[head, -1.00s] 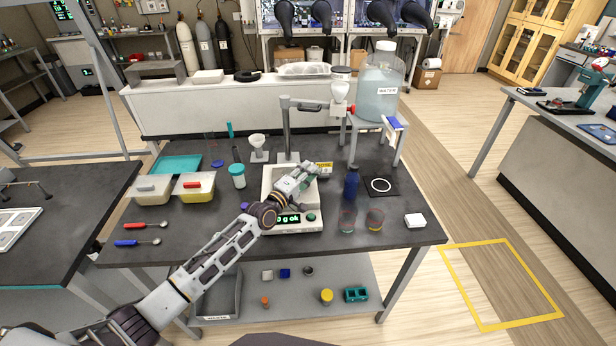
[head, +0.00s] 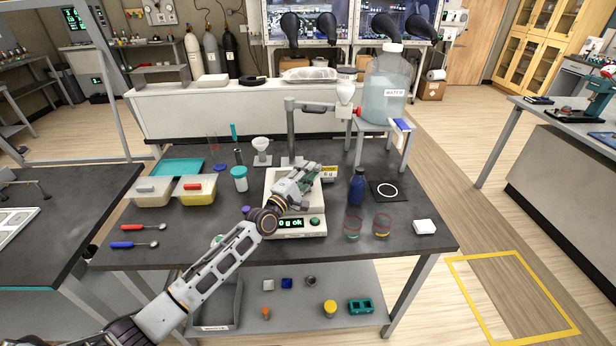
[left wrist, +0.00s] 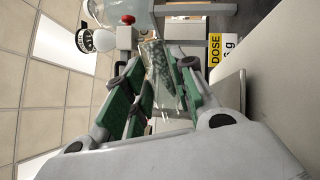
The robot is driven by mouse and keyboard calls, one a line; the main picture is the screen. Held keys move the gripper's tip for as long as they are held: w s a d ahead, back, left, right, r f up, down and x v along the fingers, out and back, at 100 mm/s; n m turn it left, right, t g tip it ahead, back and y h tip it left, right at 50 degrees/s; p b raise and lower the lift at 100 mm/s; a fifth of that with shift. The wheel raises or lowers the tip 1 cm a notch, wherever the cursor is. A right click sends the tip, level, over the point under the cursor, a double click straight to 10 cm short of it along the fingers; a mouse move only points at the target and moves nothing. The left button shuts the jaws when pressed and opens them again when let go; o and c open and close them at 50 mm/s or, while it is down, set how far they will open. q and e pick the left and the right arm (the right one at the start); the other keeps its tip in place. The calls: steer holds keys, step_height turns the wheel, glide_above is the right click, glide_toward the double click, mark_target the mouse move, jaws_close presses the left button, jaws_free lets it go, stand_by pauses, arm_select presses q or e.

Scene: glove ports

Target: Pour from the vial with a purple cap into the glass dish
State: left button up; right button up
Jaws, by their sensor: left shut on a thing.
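My left gripper (head: 306,178) is above the pan of a white balance (head: 318,222), with its green-padded fingers closed. In the left wrist view, the gripper (left wrist: 158,85) is shut on a clear glass vessel (left wrist: 158,62), which looks like an uncapped vial. Its contents are hard to make out against the green pads. A small purple cap-like thing (head: 246,211) lies on the bench left of the balance, partly behind my arm. I cannot make out the glass dish; the gripper and forearm cover much of the pan. My right gripper is out of view.
A label reading DOSE, 6 g (head: 329,173) stands behind the balance. A blue bottle (head: 357,187) and two glass beakers (head: 352,225) (head: 381,226) stand to its right. Left are tubs (head: 153,192) and spoons (head: 140,244).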

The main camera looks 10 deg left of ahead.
arm_select(q)
steer(key=shift+a+r+n+t+b, duration=0.25)
steer(key=shift+r+n+t+b, duration=0.2)
steer(key=shift+n+b, duration=0.4)
stand_by(0.6)
steer(key=shift+n, duration=0.55)
steer(key=shift+a+r+n+t+y+b, duration=0.2)
steer(key=shift+n+t+y+b, duration=0.1)
steer(key=shift+n+b, duration=0.25)
stand_by(0.4)
steer(key=shift+a+r+n, duration=0.1)
steer(key=shift+n, duration=0.35)
steer(key=shift+a+r+n+t+y+b, duration=0.15)
steer(key=shift+n+t+y+b, duration=0.15)
steer(key=shift+n+b, duration=0.3)
steer(key=shift+a+n, duration=0.15)
steer(key=shift+n, duration=0.25)
steer(key=shift+a+r+n+t+y+b, duration=0.2)
steer(key=shift+n+y+b, duration=0.15)
steer(key=shift+n, duration=0.25)
steer(key=shift+a+r+n+t+y+b, duration=0.15)
steer(key=shift+n+y+b, duration=0.2)
steer(key=shift+n, duration=0.25)
